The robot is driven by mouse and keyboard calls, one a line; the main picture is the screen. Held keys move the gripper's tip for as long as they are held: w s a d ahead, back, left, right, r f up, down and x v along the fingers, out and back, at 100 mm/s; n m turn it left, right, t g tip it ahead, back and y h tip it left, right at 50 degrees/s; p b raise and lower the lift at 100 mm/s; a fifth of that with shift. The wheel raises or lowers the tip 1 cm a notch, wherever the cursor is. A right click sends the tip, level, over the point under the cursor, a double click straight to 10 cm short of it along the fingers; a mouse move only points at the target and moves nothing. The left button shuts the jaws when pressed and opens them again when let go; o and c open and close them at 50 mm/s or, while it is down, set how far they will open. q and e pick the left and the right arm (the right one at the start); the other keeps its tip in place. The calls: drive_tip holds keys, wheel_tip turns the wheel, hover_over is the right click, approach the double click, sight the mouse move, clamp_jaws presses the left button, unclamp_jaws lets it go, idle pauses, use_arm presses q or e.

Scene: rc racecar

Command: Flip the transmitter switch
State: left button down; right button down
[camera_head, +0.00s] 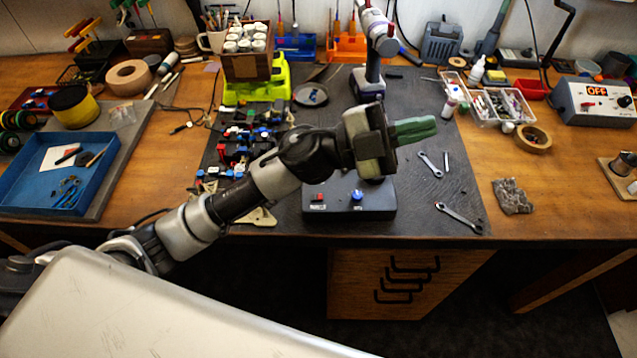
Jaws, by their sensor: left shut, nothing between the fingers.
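A black control box (375,203) with a red switch (318,198) and a blue knob (357,195) sits at the front edge of the dark mat. It looks like the transmitter, though I cannot tell for sure. My left arm crosses in front of it and hides its back part. My left gripper (428,130) is shut and empty, its green fingers pointing right above the mat, beyond and to the right of the box. My right gripper is not in view.
A grey device with an OFF display (598,101) stands at the right. A blue tray (100,140) lies at the left. Wrenches (458,217) lie on the mat (420,205). Small car parts (235,150) lie left of my arm. The wood at right front is mostly clear.

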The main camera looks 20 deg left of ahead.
use_arm(q)
wheel_tip(320, 180, down, 3)
drive_tip(key=s+d+m+g+y, duration=0.1)
drive_tip(key=s+m+g+y, duration=0.1)
drive_tip(key=m+g+y, duration=0.4)
drive_tip(key=g+y, duration=0.2)
drive_tip(key=y, duration=1.2)
approach(319, 197)
drive_tip(key=p+x, duration=0.4)
drive_tip(key=x, duration=0.2)
drive_tip(key=shift+s+d+r, duration=0.1)
drive_tip(key=shift+s+d, duration=0.05)
drive_tip(key=shift+s, duration=0.05)
drive_tip(key=shift+f, duration=0.3)
drive_tip(key=shift+w+f, duration=0.1)
drive_tip(key=shift+f, duration=0.15)
